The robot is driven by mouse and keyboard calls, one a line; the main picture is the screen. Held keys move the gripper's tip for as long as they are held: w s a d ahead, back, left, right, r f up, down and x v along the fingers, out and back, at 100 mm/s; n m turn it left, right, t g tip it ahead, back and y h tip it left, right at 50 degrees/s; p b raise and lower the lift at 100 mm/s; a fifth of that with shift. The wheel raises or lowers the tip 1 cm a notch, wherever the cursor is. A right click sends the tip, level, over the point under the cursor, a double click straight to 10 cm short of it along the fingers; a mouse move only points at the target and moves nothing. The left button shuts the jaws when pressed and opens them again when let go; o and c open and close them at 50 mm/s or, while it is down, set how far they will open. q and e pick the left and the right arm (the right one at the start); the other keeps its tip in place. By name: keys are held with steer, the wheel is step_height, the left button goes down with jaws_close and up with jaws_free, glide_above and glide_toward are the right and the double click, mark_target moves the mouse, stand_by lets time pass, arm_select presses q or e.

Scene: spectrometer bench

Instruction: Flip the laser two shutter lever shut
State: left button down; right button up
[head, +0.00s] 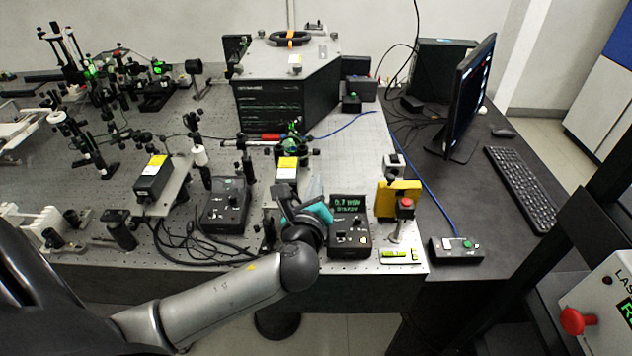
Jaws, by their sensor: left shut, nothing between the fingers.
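My left gripper (292,200) is reached over the front of the optical table, just left of a black control box with a green display (350,232). It is shut and empty, with a teal patch beside it. A small black laser head with a yellow label (287,168) is just beyond the gripper, partly hidden by it. Another black laser head with a yellow label (153,178) sits farther left. I cannot tell which one is laser two. No shutter lever can be made out clearly; my gripper and wrist cover part of this area. My right gripper is not in view.
A second black control box (224,205) with loose cables stands left of the gripper. Optics crowd the back left. A large black instrument (287,95) stands behind. Bare perforated tabletop (350,150) lies right of it.

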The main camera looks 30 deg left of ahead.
arm_select(q)
steer(key=x, duration=0.8)
steer(key=shift+b, duration=0.35)
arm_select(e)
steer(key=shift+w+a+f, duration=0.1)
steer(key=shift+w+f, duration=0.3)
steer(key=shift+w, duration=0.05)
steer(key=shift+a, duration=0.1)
